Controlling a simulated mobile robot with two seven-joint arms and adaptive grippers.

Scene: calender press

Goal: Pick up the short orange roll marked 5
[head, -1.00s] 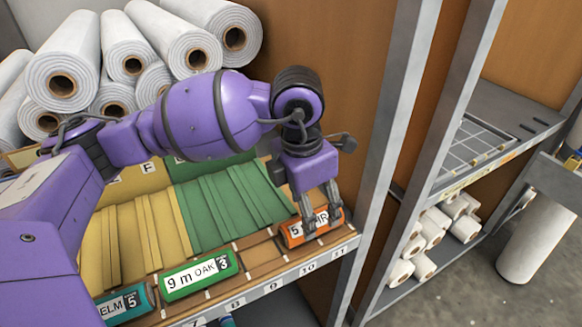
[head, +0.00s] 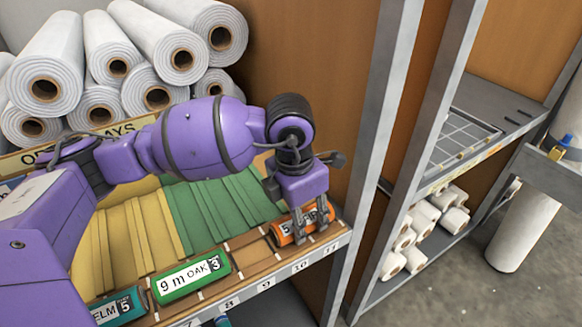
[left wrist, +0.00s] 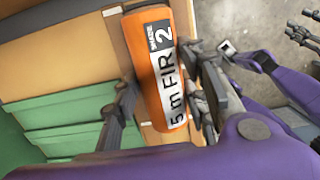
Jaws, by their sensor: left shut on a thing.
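The short orange roll (head: 284,231) lies on the front ledge of the rack by the numbers 10 and 11. In the left wrist view the orange roll (left wrist: 150,75) has a white label reading "5 m FIR" and a dark patch with "SHADE 2". My left gripper (head: 313,233) points down over the roll, shut on it with a finger on either side. The fingers hide part of the label in the head view. The roll looks still at ledge height. A gripper-like part, likely my right gripper (left wrist: 297,33), shows small at the top right of the left wrist view.
A green roll (head: 192,277) marked "9 m OAK 3" and a teal roll (head: 120,309) marked "ELM 5" lie farther left on the ledge. A grey upright post (head: 372,150) stands close right of my gripper. White rolls (head: 170,40) are stacked behind my arm.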

